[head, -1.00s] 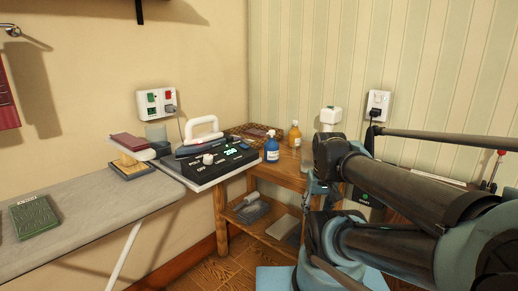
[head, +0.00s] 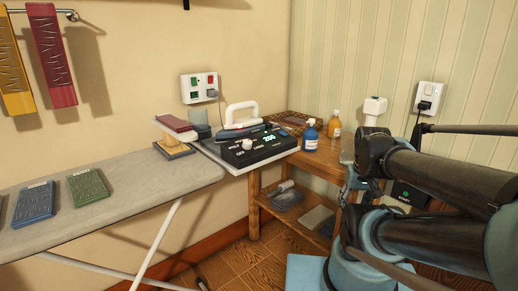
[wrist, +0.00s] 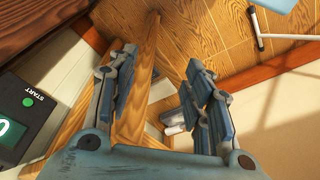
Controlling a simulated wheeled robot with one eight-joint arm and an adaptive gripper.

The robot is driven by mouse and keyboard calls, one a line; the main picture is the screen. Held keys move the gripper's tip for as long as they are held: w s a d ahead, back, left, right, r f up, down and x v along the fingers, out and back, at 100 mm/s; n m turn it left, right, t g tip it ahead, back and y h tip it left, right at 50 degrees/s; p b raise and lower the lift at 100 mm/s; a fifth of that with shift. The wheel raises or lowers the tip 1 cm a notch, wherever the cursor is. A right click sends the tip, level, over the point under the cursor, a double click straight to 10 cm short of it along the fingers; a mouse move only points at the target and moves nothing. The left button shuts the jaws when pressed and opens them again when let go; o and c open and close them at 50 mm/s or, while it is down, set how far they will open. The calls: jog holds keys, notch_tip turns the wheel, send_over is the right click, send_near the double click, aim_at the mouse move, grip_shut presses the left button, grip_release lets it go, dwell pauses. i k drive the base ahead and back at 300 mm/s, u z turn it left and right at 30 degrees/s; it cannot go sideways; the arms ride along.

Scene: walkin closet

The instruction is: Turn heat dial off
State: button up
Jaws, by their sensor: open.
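The heat dial (head: 247,144) is a pale round knob on top of the black control box (head: 262,152), beside a lit green display (head: 269,139). The box sits on a light board at the right end of the ironing board. An iron with a white handle (head: 242,106) stands just behind the dial. My arm is at the right of the head view, well right of the dial. In the wrist view my gripper (wrist: 163,65) is open and empty, pointing down past a wooden table edge. The dial is not in the wrist view.
The ironing board (head: 120,202) runs left with folded cloths on it. A blue bottle (head: 310,134) and an orange bottle (head: 334,124) stand on the wooden table (head: 325,163) right of the box. A black device with a green START button (wrist: 28,101) is close to my gripper.

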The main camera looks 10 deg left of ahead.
aim_at(247, 144)
jog(key=z, duration=0.8)
jog(key=k, duration=1.2)
jog(key=u, duration=0.7)
